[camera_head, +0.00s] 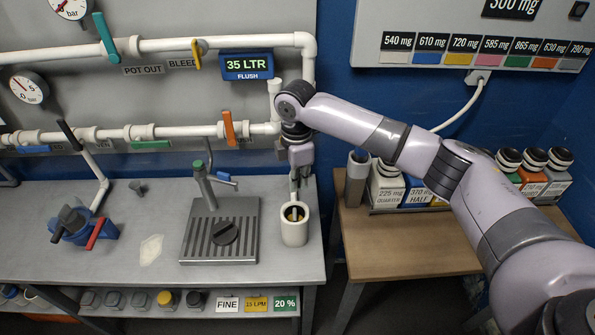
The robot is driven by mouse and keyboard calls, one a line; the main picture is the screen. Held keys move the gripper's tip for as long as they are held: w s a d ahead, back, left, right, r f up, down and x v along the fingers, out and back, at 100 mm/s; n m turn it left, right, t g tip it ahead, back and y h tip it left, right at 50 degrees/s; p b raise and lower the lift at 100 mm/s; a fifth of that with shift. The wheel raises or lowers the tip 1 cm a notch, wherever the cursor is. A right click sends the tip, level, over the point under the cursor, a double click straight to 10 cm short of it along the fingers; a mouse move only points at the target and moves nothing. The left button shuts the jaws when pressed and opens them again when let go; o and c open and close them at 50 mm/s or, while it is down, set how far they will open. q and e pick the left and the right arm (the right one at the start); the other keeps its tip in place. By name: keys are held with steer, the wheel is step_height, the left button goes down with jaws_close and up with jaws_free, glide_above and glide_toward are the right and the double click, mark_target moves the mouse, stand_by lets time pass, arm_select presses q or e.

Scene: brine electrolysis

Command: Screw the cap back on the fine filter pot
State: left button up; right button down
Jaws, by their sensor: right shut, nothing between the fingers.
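My right gripper (295,200) reaches down from above to the mouth of an open white pot (294,236) at the right end of the grey bench. Its fingers are shut and empty; they overlap the pot's mouth, and I cannot tell if they touch it. A dark and yellow part (294,214) shows inside the mouth. A black round cap-like piece with a raised grip (225,232) lies on the grooved grey plate (190,243) left of the pot. I cannot tell for sure that it is the pot's cap. My left gripper is not in view.
A post with a green top (199,166) rises from the grooved plate. White pipes with coloured levers (228,128) run behind the bench. A blue fitting with a red handle (75,228) stands at left. Labelled bottles (387,186) stand on the wooden table (395,245).

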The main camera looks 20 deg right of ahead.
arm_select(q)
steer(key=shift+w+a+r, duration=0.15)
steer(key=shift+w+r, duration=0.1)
arm_select(e)
steer(key=shift+w+n, duration=0.25)
steer(key=shift+n, duration=0.35)
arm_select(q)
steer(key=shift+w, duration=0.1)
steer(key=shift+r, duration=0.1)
arm_select(e)
steer(key=shift+d, duration=0.1)
steer(key=w+d+r+n+p, duration=0.2)
steer(key=d+r, duration=0.6)
steer(key=d, duration=0.3)
steer(key=w+d+r+n+p, duration=0.1)
steer(key=d+r+n+p, duration=0.1)
steer(key=d+r, duration=0.8)
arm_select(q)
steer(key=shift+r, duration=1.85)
arm_select(e)
step_height(320, 180, down, 6)
steer(key=shift+d+n, duration=0.3)
steer(key=shift+d, duration=0.1)
steer(key=shift+w, duration=0.1)
